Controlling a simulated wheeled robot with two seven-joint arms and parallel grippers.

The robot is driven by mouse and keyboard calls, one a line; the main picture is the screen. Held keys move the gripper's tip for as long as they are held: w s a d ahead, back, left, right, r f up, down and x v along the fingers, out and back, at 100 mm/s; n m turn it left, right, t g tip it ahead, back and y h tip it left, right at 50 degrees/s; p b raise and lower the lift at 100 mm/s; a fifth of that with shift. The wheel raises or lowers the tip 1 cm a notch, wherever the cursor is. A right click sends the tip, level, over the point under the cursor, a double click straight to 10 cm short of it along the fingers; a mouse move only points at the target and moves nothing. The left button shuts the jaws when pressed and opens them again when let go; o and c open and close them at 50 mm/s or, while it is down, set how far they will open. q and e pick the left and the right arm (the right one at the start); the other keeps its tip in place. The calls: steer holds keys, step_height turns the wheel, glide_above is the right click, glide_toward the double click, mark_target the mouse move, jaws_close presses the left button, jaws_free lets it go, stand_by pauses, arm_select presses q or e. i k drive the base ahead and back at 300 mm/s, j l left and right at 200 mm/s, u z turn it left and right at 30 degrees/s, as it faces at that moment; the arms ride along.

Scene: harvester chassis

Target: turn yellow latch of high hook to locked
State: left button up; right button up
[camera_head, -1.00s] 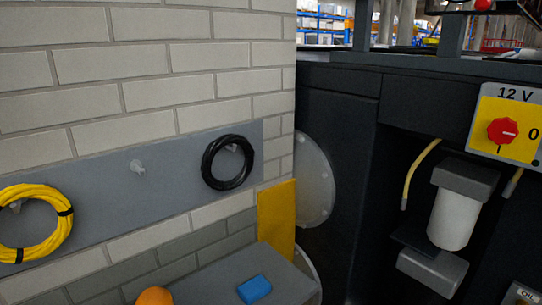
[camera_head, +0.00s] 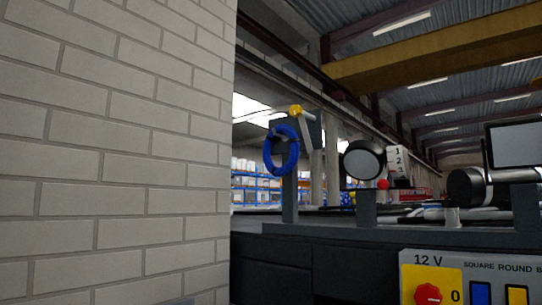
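The high hook (camera_head: 307,128) is a grey piece near the top of a dark grey post, at the middle of the view. Its yellow latch (camera_head: 295,111) is a small round yellow knob at the upper left of the hook. A blue cable coil (camera_head: 281,149) hangs at the post, just below the latch. The latch is too small to tell whether it is locked. Neither of my grippers is in view.
A white brick wall (camera_head: 110,150) fills the left side. A dark chassis (camera_head: 330,260) spans the lower right, with a 12 V panel (camera_head: 440,264) and its red knob (camera_head: 428,294). A round dark-rimmed lamp (camera_head: 362,160) and a 1-2-3 sign (camera_head: 397,158) stand right of the hook.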

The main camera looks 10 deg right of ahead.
mark_target(296, 110)
steer(key=l, duration=1.35)
steer(key=i+u, duration=0.05)
steer(key=i, duration=0.05)
